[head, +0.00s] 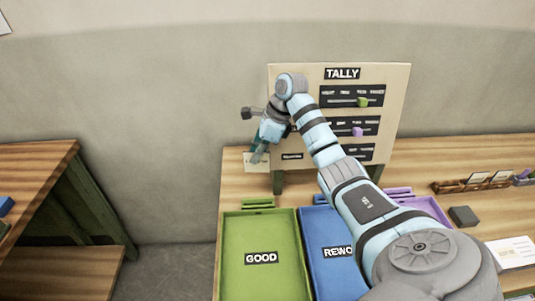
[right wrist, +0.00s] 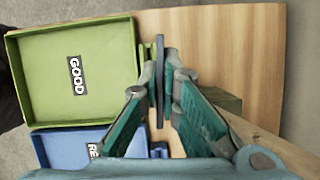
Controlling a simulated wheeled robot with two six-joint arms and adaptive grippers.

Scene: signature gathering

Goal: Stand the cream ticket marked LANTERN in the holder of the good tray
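A cream ticket (head: 250,163) hangs from my right gripper (head: 262,147); its print is partly covered and too small to read. In the right wrist view the ticket (right wrist: 160,72) shows edge-on as a thin dark strip between the teal fingers of the gripper (right wrist: 161,92), which are shut on it. The green tray marked GOOD (head: 258,236) has a slotted green holder (head: 258,202) at its back edge. The ticket is apart from the holder, above and behind it in the head view, and beside the holder (right wrist: 143,62) in the wrist view. My left gripper is not in view.
A TALLY board (head: 390,82) with sliders stands behind my right arm. A blue tray (head: 318,225) and a purple tray (head: 425,205) stand right of the green one. A wooden rack (head: 465,186) with cream tickets, a dark block (head: 463,216) and cards (head: 512,252) lie right.

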